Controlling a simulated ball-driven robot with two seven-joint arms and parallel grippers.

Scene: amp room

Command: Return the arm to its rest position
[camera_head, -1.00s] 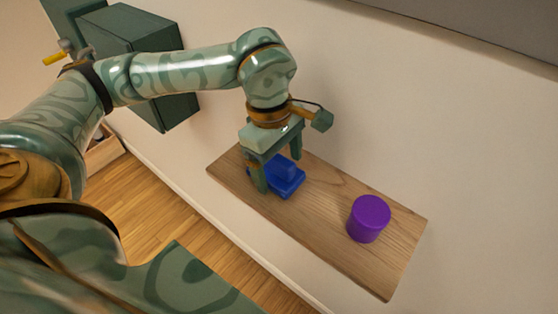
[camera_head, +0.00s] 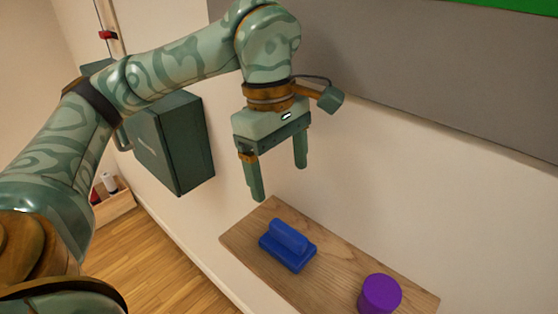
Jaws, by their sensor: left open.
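My left gripper (camera_head: 280,178) hangs in the air with its two fingers pointing down and apart. It is open and empty. It is above the back left part of a wooden shelf (camera_head: 250,236). My left arm reaches in from the left edge and bends down at the wrist. My right gripper is not in view.
A purple cylinder (camera_head: 380,294) stands on the shelf to the right. A dark green box (camera_head: 172,145) is fixed on the wall, close behind my left forearm. A wooden crate (camera_head: 112,208) with bottles stands at the left. A grey panel (camera_head: 420,80) covers the upper wall.

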